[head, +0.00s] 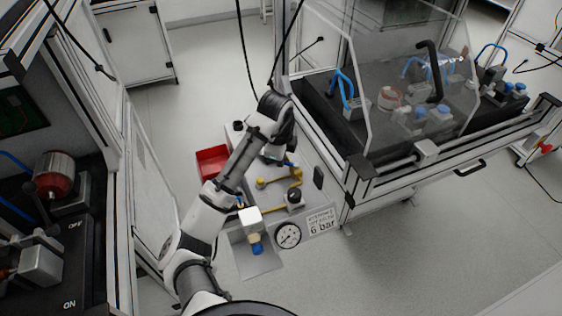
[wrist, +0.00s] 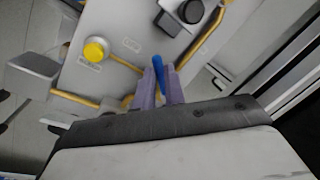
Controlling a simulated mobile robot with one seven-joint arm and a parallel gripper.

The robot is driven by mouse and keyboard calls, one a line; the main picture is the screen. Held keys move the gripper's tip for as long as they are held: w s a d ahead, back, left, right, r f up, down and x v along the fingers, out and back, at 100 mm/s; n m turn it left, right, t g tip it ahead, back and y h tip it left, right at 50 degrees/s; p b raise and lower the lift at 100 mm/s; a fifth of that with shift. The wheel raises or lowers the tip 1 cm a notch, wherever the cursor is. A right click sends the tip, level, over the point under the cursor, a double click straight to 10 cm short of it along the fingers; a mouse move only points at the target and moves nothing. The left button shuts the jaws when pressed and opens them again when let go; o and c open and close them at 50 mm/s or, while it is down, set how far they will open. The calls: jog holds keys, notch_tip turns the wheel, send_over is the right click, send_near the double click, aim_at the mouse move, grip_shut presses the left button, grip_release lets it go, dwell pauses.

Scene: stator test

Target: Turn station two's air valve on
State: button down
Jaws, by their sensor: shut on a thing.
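A blue valve lever (wrist: 158,67) shows in the wrist view, standing between the two purple fingers of my gripper (wrist: 158,88). The fingers are shut on the lever, and its upper end sticks out beyond them. Yellow pipe (wrist: 212,38) runs close by on a light grey panel (wrist: 125,20). In the head view, my gripper is mostly hidden behind my arm, above the panel (head: 266,197); a bit of blue (head: 289,163) shows near the yellow pipe (head: 296,175). The valve's body is hidden, and I cannot read a station number.
The panel also carries a pressure gauge (head: 288,235), a "6 bar" sign (head: 321,222), a black knob (wrist: 190,11) and a yellow button (wrist: 95,50). A red bin (head: 212,160) lies to the left. A framed bench with clear guards (head: 405,60) stands right; another bench (head: 95,215) stands left.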

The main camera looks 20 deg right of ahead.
jog(key=m, duration=0.2)
jog(key=w+d+m+b, duration=0.1)
jog(key=m, duration=0.2)
jog(key=shift+w+d+m+g+h, duration=0.3)
jog(key=shift+g, duration=0.1)
jog(key=shift+w+d+m+g+b, duration=0.15)
jog(key=shift+d+m+g+b, duration=0.2)
jog(key=shift+m, duration=0.75)
jog(key=shift+w+d+m+g+b, duration=0.15)
jog(key=shift+d+m+b, duration=0.25)
jog(key=shift+m, duration=0.7)
jog(key=shift+d, duration=0.1)
jog(key=c, duration=1.5)
grip_release()
jog(key=a+r, duration=0.1)
jog(key=r, duration=0.8)
jog(key=a+r, duration=0.1)
jog(key=r, duration=0.3)
jog(key=shift+a+r+b, duration=0.3)
jog(key=shift+a, duration=0.05)
jog(key=shift+s+f, duration=0.1)
jog(key=shift+s, duration=0.05)
